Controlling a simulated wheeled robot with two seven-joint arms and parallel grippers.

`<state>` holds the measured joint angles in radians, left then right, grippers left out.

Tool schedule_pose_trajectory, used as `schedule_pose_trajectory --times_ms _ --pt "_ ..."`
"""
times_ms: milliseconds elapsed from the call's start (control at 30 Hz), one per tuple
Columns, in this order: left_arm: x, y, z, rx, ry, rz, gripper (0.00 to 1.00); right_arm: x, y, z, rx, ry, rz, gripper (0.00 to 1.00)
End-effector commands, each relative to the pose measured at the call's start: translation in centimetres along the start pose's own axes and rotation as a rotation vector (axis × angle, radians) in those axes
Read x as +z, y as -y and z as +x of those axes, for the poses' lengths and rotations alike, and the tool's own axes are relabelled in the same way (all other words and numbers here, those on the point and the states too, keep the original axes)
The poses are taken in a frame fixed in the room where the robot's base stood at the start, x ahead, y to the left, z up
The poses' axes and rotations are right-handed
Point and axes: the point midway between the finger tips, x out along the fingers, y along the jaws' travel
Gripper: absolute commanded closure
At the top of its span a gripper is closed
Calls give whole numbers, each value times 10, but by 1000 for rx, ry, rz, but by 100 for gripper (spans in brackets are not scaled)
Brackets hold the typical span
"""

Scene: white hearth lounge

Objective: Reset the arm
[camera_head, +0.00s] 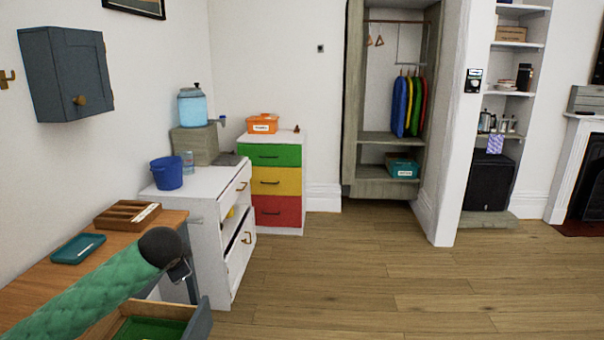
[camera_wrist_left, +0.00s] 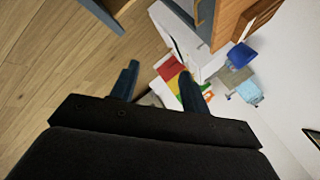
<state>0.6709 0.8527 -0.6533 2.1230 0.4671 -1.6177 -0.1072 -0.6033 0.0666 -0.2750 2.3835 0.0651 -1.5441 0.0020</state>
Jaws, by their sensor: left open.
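My left arm (camera_head: 95,295), in a green padded sleeve, reaches in from the lower left of the head view. My left gripper (camera_head: 187,284) is beyond its dark wrist, beside the wooden desk (camera_head: 30,290) and near the open desk drawer (camera_head: 203,322). In the left wrist view the two dark fingers of this gripper (camera_wrist_left: 158,82) stand apart with nothing between them. My right arm and gripper are not in view.
A white cabinet (camera_head: 207,190) with a blue bucket (camera_head: 167,173) stands past the desk. A teal tray (camera_head: 78,248) and a wooden organizer (camera_head: 127,215) lie on the desk. A coloured drawer unit (camera_head: 275,182) stands behind. The wooden floor (camera_head: 370,270) to the right is clear.

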Motion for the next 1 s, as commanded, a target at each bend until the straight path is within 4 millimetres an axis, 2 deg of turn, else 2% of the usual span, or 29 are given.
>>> schedule_pose_trajectory --times_ms 33,200,433,667,1000 --pt "-9 -17 -6 0 -29 -25 54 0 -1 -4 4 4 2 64" --pt "-25 -60 -22 -8 -103 -123 54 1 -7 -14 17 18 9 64" --pt "-26 -116 -37 19 -154 -238 54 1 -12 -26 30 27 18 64" --pt "-11 -169 -49 70 -161 -338 54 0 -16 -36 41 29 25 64" --pt "29 -251 -62 185 -105 -486 54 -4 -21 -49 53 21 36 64"
